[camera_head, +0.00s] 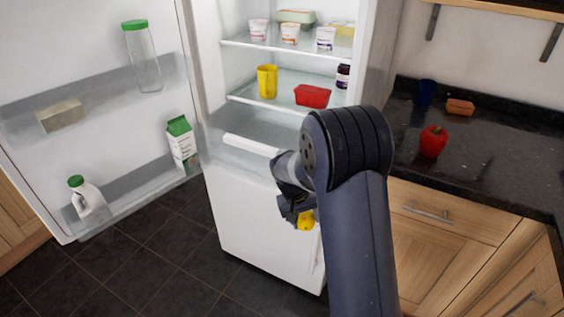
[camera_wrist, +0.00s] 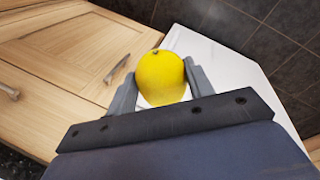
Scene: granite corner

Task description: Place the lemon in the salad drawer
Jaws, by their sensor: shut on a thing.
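The yellow lemon (camera_wrist: 160,78) is held between the two fingers of my gripper (camera_wrist: 160,84) in the wrist view. In the head view the lemon (camera_head: 306,219) shows just below my gripper (camera_head: 297,212), in front of the fridge's white lower front. The fridge door stands open to the left. The salad drawer (camera_head: 250,146) seems to be the clear bin with a white front edge at the bottom of the fridge compartment. My arm hides its right part, and I cannot tell whether it is pulled out. The lemon is outside the fridge, lower than the drawer.
Fridge shelves above hold several tubs, a yellow cup (camera_head: 267,81) and a red tub (camera_head: 312,96). The open door (camera_head: 95,125) carries bottles and a carton (camera_head: 182,144). Floor at lower left is clear.

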